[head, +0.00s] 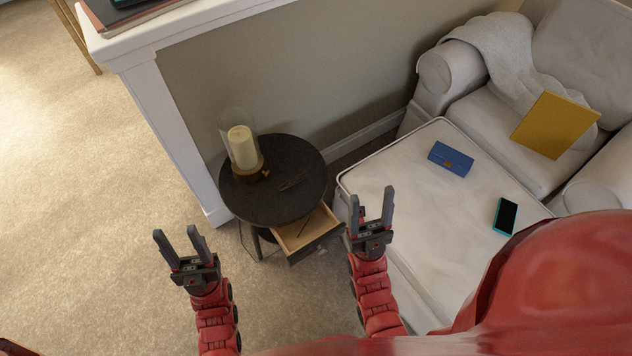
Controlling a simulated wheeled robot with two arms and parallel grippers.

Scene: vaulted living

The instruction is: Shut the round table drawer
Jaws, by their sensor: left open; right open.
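The round table (258,207) is small and dark, and stands beside a low wall. Its drawer (306,234) is pulled out toward the lower right, with a pale wooden inside and a dark front. A thin dark item lies inside the drawer, too small to make out. My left gripper (180,248) is open and empty, to the lower left of the table. My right gripper (371,212) is open and empty, just right of the drawer front in the picture. I cannot tell whether it touches the drawer.
A candle in a glass holder (242,147) and a thin dark item (293,181) are on the tabletop. A white ottoman (406,184) close on the right bears a blue wallet (451,159) and a phone (505,216). Carpet at left is clear.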

